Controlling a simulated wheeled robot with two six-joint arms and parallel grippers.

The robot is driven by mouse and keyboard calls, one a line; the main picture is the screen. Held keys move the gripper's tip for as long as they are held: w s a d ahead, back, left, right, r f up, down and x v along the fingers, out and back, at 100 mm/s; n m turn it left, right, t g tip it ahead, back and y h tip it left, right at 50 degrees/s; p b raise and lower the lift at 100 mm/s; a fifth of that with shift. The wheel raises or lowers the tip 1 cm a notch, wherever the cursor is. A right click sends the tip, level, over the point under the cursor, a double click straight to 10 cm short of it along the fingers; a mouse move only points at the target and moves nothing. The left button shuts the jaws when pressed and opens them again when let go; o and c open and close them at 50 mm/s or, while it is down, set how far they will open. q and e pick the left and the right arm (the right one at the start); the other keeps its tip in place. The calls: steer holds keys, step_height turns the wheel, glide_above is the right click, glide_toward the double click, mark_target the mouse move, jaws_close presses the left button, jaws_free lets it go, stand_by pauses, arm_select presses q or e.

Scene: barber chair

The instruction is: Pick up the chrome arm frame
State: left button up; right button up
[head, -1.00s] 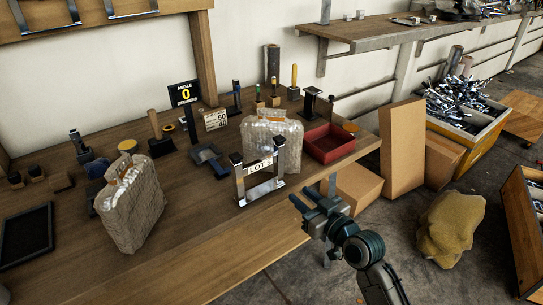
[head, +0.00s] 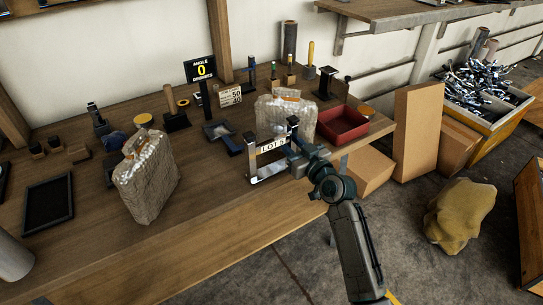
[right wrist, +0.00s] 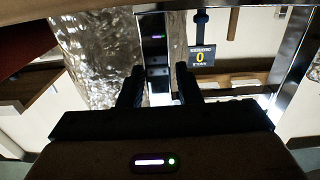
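The chrome arm frame (head: 266,172) stands upright near the front edge of the wooden bench, with two posts, a base bar and a "LOT 5" label (head: 272,145). My right gripper (head: 294,146) is at its right post, which the gripper partly hides in the head view. In the right wrist view, one chrome post (right wrist: 156,48) lies in line with the gap between the two dark fingers (right wrist: 159,78). The fingers are apart, one on each side of the post. I cannot tell whether they touch it. My left gripper is not in view.
A plastic-wrapped block (head: 275,113) stands close behind the frame, and a red tray (head: 343,125) lies to its right. Another wrapped bag (head: 147,178) stands to the left. Cardboard boxes (head: 417,130) are beyond the bench's right end. Bare bench lies left of the frame.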

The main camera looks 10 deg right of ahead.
steer(key=shift+w, duration=0.15)
jaws_close()
steer(key=shift+r, duration=0.1)
steer(key=shift+r, duration=0.1)
